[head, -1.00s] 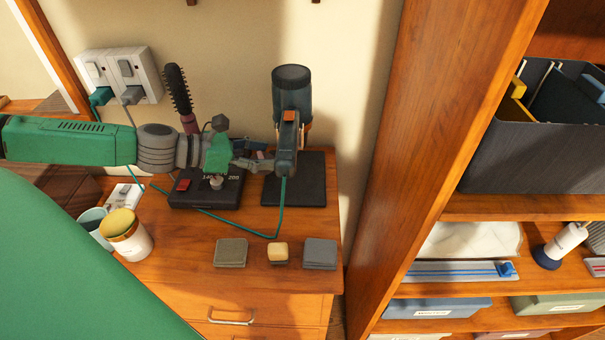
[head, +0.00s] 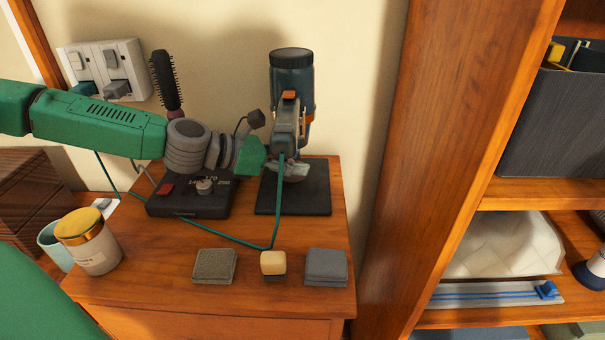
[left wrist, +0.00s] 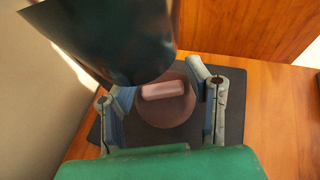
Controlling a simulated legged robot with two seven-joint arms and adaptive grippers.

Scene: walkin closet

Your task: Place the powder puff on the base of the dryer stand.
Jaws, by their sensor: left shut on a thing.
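The dryer stand holds a dark teal hair dryer (head: 292,85) upright above its flat black base (head: 310,199). My left gripper (head: 290,168) reaches in from the left, low over this base and behind the dryer's handle. In the left wrist view the gripper (left wrist: 163,88) is shut on the powder puff, a round brownish disc (left wrist: 168,112) with a pink grip (left wrist: 163,90) on top. The puff lies over the black base (left wrist: 233,125); whether it touches it I cannot tell. In the head view the puff is hidden. My right gripper is not in view.
A black box with a dial (head: 190,202) stands left of the base, with a round hairbrush (head: 166,85) behind. A teal cord (head: 215,233) loops in front. Square pads (head: 214,266), (head: 326,267) and a cream block (head: 273,263) line the front. A gold-lidded jar (head: 95,248) stands left.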

